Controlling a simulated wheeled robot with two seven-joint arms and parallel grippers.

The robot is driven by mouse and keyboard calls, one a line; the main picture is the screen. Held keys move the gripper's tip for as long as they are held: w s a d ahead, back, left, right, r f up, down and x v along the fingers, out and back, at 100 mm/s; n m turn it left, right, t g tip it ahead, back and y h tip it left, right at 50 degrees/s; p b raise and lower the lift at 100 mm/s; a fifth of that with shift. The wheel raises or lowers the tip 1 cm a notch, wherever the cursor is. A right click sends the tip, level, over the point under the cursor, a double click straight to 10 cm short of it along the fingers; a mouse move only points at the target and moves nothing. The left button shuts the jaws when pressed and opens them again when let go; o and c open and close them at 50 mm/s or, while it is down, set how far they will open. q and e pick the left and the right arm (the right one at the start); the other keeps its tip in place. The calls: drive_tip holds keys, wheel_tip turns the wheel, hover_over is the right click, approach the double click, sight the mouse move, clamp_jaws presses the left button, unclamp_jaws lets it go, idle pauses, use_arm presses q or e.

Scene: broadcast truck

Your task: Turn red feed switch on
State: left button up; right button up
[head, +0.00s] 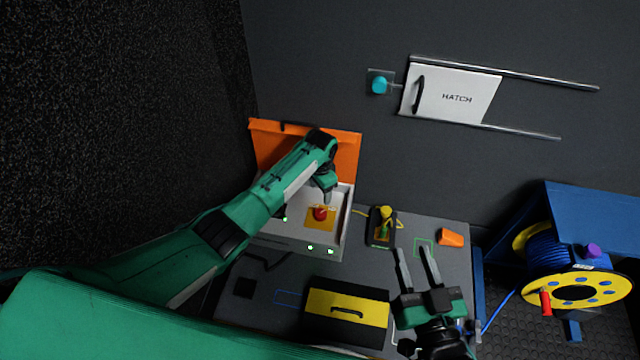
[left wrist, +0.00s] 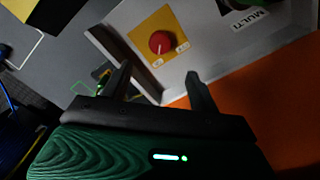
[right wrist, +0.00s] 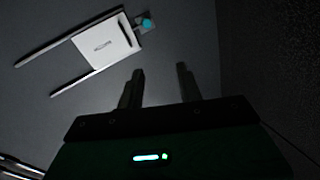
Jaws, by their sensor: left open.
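A red rotary knob (head: 320,213) sits on a yellow plate on the white panel box (head: 298,248). In the left wrist view the knob (left wrist: 162,42) is round, with a pale mark pointing down-left toward one of two small labels that are hard to read. My left gripper (left wrist: 158,72) is open and empty. Its fingertips appear just short of the knob, one to each side in that view, not visibly touching it. In the head view my left arm partly covers the box and its other controls. My right gripper (head: 411,250) is open and empty above the desk.
An orange lid (head: 347,150) stands raised behind the box. A yellow-black case (head: 345,312), a yellow-topped device (head: 386,212) and an orange block (head: 451,237) are on the desk. A cable reel (head: 575,290) stands right. A hatch (head: 455,95) is on the wall.

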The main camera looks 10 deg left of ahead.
use_arm(q)
drive_tip(key=shift+r, duration=0.6)
use_arm(e)
drive_tip(key=shift+s+a+f+g, duration=0.15)
drive_tip(key=shift+s+f+g, duration=0.15)
drive_tip(key=shift+f, duration=0.3)
drive_tip(key=shift+s+a+f+g, duration=0.2)
drive_tip(key=shift+f+g, duration=0.2)
drive_tip(key=shift+f, duration=0.15)
drive_tip(key=shift+d, duration=0.1)
